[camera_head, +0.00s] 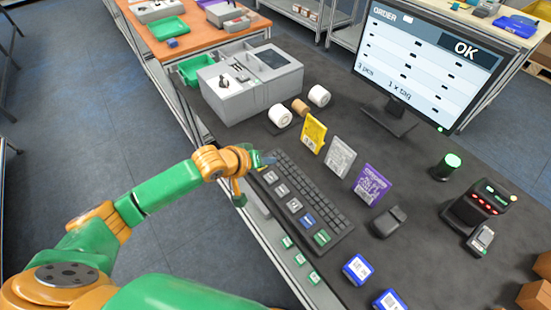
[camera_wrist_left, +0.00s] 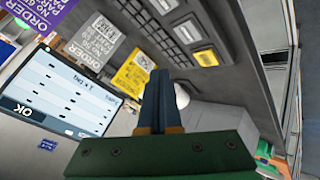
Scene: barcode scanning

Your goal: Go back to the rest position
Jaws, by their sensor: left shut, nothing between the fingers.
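My left arm comes in from the left in the head view, green and orange. Its gripper (camera_head: 263,159) hangs over the table's near edge, by the upper end of the keyboard (camera_head: 308,192). In the left wrist view the two dark fingers of my left gripper (camera_wrist_left: 159,82) lie together, with nothing between them. Whether the fingertips touch the keyboard or table I cannot tell. My right gripper is in neither view.
Yellow (camera_head: 313,132), grey (camera_head: 340,156) and purple (camera_head: 370,184) cards stand beyond the keyboard. A monitor (camera_head: 425,66) reading "OK" stands behind them. A grey machine (camera_head: 250,85) is at the upper left of the dark table (camera_head: 405,165). The floor (camera_head: 75,130) left of it is clear.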

